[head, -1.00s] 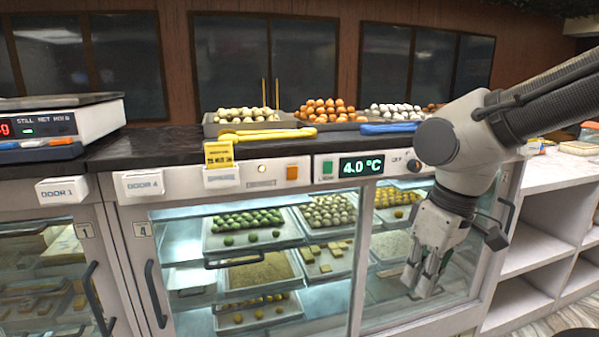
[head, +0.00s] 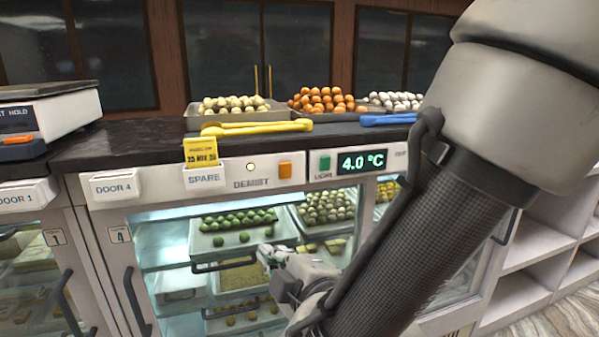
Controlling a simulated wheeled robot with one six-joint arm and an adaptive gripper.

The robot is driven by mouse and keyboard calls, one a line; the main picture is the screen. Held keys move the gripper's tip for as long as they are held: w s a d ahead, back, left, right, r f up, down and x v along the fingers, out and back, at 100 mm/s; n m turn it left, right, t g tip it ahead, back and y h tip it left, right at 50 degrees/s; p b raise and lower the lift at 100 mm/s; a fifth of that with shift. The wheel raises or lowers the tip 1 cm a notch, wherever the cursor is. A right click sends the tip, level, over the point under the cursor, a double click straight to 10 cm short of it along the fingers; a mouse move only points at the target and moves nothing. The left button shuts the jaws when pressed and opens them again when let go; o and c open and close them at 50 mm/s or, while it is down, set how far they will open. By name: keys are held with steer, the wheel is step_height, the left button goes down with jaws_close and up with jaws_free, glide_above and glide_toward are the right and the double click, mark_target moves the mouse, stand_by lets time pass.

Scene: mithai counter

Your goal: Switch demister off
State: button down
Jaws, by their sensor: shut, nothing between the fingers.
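The orange demister switch (head: 285,170) sits on the white fascia panel, right of the printed word DEMIST. A small round pale lamp (head: 250,167) shows just above that word. My gripper (head: 264,252) is shut and empty. It appears below the switch and a little to its left, in front of the glass case, with its fingers pointing left in the picture. It looks apart from the switch. My arm crosses the right side of the view and hides part of the panel and glass.
A green light switch (head: 325,163) and a 4.0 °C display (head: 362,162) are right of the demister switch. A yellow card (head: 201,151) stands above the SPARE label (head: 204,178). Yellow tongs (head: 256,128) and trays of sweets rest on the dark counter (head: 130,146).

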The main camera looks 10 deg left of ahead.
mark_target(278, 162)
steer(key=w+d+r+n+t, duration=0.2)
steer(key=d+r+t, duration=0.2)
steer(key=r, duration=0.3)
steer(key=shift+w+r+t+h, duration=0.35)
steer(key=shift+w+t+h, duration=0.05)
steer(key=shift+t, duration=0.2)
steer(key=x, duration=1.4)
